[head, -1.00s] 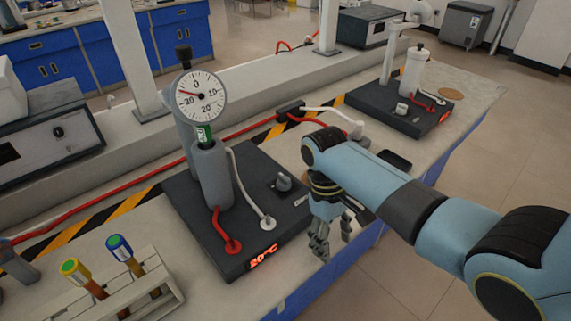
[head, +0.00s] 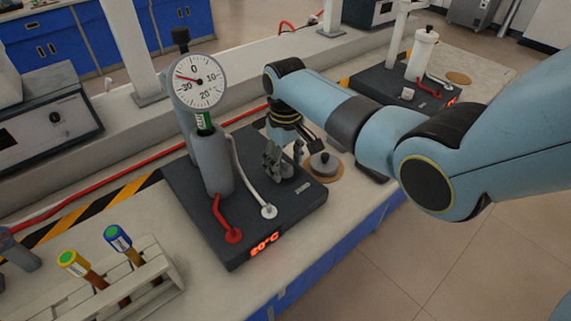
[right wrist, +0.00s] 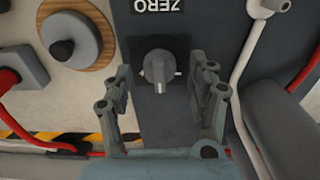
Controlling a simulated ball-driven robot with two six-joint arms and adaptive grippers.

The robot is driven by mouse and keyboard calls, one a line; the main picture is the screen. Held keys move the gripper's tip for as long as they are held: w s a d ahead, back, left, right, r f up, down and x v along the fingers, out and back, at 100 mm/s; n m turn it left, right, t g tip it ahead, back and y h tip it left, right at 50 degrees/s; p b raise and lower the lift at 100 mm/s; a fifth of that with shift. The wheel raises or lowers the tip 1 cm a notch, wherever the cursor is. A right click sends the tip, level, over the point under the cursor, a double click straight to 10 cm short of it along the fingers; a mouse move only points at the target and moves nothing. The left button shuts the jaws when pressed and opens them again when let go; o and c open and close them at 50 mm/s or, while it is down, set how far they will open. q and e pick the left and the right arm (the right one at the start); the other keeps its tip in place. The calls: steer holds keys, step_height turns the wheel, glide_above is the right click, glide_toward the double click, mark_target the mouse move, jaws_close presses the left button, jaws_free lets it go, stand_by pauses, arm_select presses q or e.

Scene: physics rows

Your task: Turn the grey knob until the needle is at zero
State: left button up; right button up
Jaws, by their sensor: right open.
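The grey knob (right wrist: 158,68) is on a dark base plate (head: 240,245), below the label ZERO in the right wrist view. In the head view the knob is largely hidden by my right gripper (head: 284,158). This gripper also shows in the right wrist view (right wrist: 161,82). It is open, with its fingers on either side of the knob and visible gaps between; I cannot tell if the tips are level with it. The round white gauge (head: 196,82) stands above a grey cylinder on the plate. Its red needle points left of the 0 mark.
A grey round piece on a wooden disc (head: 324,167) is close beside the plate. A white hose (head: 248,185) and a red hose (head: 220,217) run by the cylinder. A test tube rack (head: 150,280) stands at front left. A similar apparatus (head: 420,65) is behind.

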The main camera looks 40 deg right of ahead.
steer(key=shift+f, duration=0.45)
steer(key=c, duration=1.2)
steer(key=shift+o, duration=0.2)
steer(key=shift+r+m+p, duration=0.15)
steer(key=shift+m+p, duration=1)
steer(key=shift+m, duration=0.35)
steer(key=shift+m+p, duration=0.7)
steer(key=shift+m, duration=0.7)
